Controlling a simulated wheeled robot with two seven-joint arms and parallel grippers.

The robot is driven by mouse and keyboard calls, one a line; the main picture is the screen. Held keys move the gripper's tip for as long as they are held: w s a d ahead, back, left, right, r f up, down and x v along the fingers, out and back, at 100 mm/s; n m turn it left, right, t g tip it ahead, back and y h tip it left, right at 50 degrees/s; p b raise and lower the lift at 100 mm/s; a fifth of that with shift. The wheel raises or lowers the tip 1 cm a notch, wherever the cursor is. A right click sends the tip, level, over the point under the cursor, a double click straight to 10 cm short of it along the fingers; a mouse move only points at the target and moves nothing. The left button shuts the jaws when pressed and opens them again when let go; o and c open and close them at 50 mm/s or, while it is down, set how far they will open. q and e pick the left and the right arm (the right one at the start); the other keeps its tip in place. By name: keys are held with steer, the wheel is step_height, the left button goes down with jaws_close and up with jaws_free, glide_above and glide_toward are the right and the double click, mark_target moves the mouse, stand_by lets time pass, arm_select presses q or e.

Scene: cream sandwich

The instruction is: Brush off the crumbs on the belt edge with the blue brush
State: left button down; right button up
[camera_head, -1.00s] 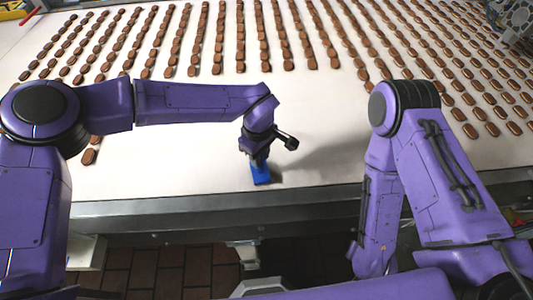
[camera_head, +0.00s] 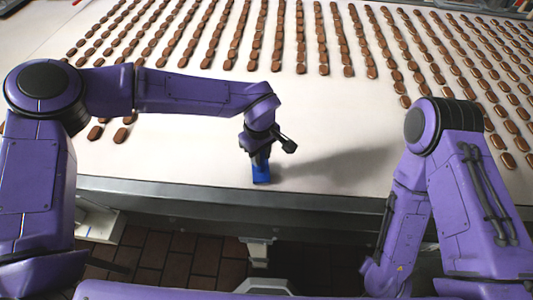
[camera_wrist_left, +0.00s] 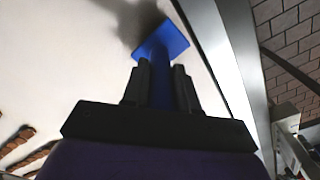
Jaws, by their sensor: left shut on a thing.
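My left gripper (camera_head: 259,157) points down over the near edge of the white belt (camera_head: 330,120), shut on the blue brush (camera_head: 261,174). In the left wrist view the brush (camera_wrist_left: 163,42) shows as a blue handle between the two black fingers (camera_wrist_left: 161,85) with a wider flat blue head beyond them. The head is at the belt's near edge strip; I cannot tell whether it touches. I cannot make out crumbs in either view. My right arm is bent at the right of the head view, and its gripper is not visible.
Rows of brown cream sandwiches (camera_head: 277,40) cover the far part of the belt. Several lie near my left arm (camera_head: 122,135). The belt beside the brush is clear. A grey metal edge (camera_head: 330,200) runs along the front, above a brown tiled floor (camera_head: 190,255).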

arm_select(q)
steer(key=a, duration=1.1)
steer(key=shift+w, duration=0.2)
stand_by(0.4)
step_height(320, 180, up, 7)
stand_by(0.6)
steer(key=shift+f, duration=0.1)
